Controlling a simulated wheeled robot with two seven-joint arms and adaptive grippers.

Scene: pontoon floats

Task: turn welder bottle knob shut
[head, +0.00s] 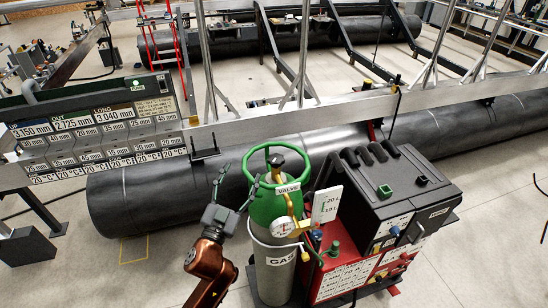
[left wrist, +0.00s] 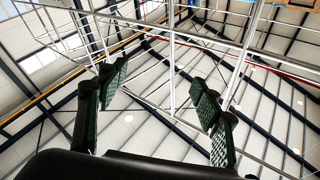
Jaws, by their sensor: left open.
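The welder's gas bottle (head: 272,245) stands upright, with a green shoulder, a grey body marked GAS and a green guard ring around its top. Its dark green valve knob (head: 276,160) sits inside the ring above a VALVE label (head: 288,188). A brass regulator with a round gauge (head: 282,227) is on its front. My left gripper (head: 235,181) is open and empty, just left of the bottle's top, fingers pointing up and apart from the knob. In the left wrist view the open fingers (left wrist: 157,86) frame only the ceiling; no bottle shows there. My right gripper is not in view.
The black and red welder (head: 398,195) stands right of the bottle, with a 20 L/10 L sign (head: 327,204) between them. A long black pipe float (head: 140,195) and a metal rail (head: 330,112) lie behind. A display panel (head: 95,130) is at left.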

